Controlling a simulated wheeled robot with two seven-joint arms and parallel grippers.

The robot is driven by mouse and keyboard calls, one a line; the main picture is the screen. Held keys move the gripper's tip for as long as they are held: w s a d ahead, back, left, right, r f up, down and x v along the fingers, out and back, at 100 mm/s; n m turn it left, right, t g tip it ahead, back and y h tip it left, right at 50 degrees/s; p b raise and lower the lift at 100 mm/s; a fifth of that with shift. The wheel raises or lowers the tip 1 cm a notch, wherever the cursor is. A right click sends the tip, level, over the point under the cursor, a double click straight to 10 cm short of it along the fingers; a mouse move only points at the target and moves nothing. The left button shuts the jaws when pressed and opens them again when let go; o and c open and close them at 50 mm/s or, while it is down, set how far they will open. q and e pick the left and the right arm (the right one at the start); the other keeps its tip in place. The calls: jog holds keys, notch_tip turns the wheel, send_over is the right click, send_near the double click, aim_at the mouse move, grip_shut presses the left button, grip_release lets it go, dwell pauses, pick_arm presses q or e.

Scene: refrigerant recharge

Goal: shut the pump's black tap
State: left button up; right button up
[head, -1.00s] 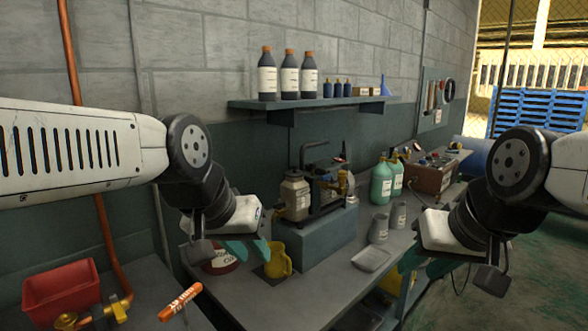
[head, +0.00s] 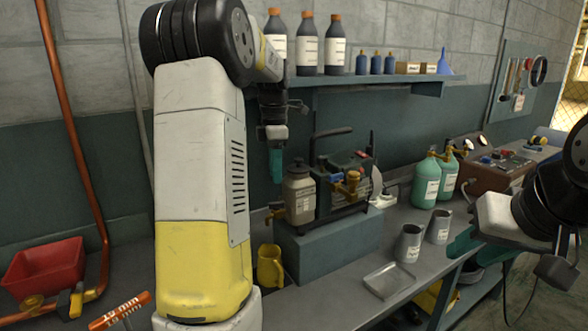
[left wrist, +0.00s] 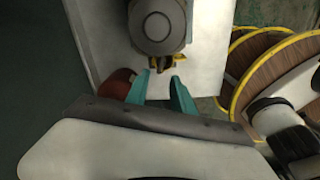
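The pump (head: 345,185) stands on a blue-grey block (head: 330,248) on the bench, with a grey jar (head: 299,199) at its left end. A small brass tap (head: 274,212) sticks out left of the jar; a brass fitting with dark parts also shows in the left wrist view (left wrist: 170,63), at the grey round body's near edge. I cannot clearly make out which part is the black tap. My left gripper (head: 275,165) points down left of the jar, above that tap. Its teal fingers (left wrist: 161,82) are apart and empty, just short of the fitting. My right gripper (head: 474,243) hangs at the right, its fingers partly hidden.
A yellow mug (head: 270,266) stands below the tap. A shelf (head: 360,81) with bottles is above the pump. Grey cups (head: 409,243), a tray (head: 389,281) and green jugs (head: 426,183) stand to the right. A red bin (head: 44,266) is at the left.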

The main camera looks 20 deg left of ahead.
aim_at(277, 202)
pick_arm(q)
jog(key=shift+f, duration=4.25)
grip_shut()
jog(key=shift+m, duration=1.5)
